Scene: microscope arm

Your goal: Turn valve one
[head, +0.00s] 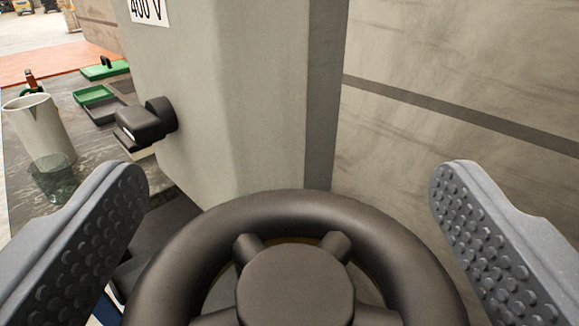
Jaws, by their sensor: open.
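A dark round valve wheel (295,205) with a thick rim, spokes and a broad hub (295,285) fills the lower middle of the head view; its lower part is cut off by the frame edge. I cannot see a label saying which valve it is. My gripper (288,185) is open, with one grey studded finger at the left and one at the right. The fingers stand either side of the wheel, and no grip on it shows. I cannot tell whether they touch the rim.
A grey cabinet (240,90) marked 400 V stands behind the wheel, with a black handle (147,120) on its left side. A counter at left holds a pitcher (38,125), a glass (53,177) and green trays (94,96). A plain wall (460,60) is at right.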

